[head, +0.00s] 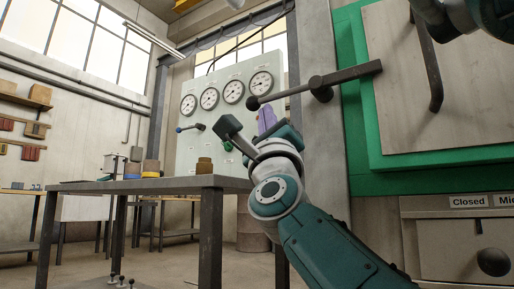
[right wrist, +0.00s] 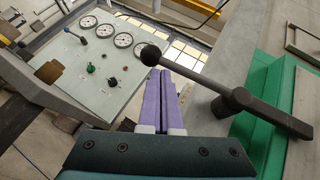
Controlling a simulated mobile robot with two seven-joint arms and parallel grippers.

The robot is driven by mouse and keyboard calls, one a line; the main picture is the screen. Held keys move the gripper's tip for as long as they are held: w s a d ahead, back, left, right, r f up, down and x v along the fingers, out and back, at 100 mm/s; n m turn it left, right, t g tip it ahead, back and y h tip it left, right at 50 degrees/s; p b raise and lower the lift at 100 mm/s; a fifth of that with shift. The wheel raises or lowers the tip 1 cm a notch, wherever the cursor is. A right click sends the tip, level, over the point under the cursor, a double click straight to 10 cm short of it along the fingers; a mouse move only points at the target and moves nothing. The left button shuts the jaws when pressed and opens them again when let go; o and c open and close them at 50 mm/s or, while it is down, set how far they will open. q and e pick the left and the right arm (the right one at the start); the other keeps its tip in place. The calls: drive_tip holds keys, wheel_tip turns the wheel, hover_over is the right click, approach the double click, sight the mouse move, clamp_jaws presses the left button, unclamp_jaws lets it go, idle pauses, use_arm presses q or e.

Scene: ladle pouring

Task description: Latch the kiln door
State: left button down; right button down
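The kiln door (head: 395,110) is a pale panel in a green frame at the right of the head view, with a dark vertical pull handle (head: 432,65). A dark latch lever (head: 321,88) has its pivot on the grey post left of the door. Its round knob end points left and its flat bar reaches right, across the green frame edge. The lever also shows in the right wrist view (right wrist: 232,103). My right gripper (head: 267,113), with purple fingers (right wrist: 162,85), is empty, its fingers together, close to the knob and apparently not touching it. My left gripper is not visible.
A gauge panel (head: 230,105) with small levers and knobs stands behind. A dark metal table (head: 150,185) stands left of my right arm. Below the door is a panel labelled Closed (head: 468,202) with a round black knob (head: 493,262). Shelves with boxes line the left wall.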

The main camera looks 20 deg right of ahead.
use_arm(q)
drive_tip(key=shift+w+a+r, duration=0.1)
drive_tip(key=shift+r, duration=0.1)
use_arm(e)
drive_tip(key=shift+w+r, duration=0.1)
drive_tip(key=shift+r, duration=0.3)
drive_tip(key=shift+a+r, duration=0.1)
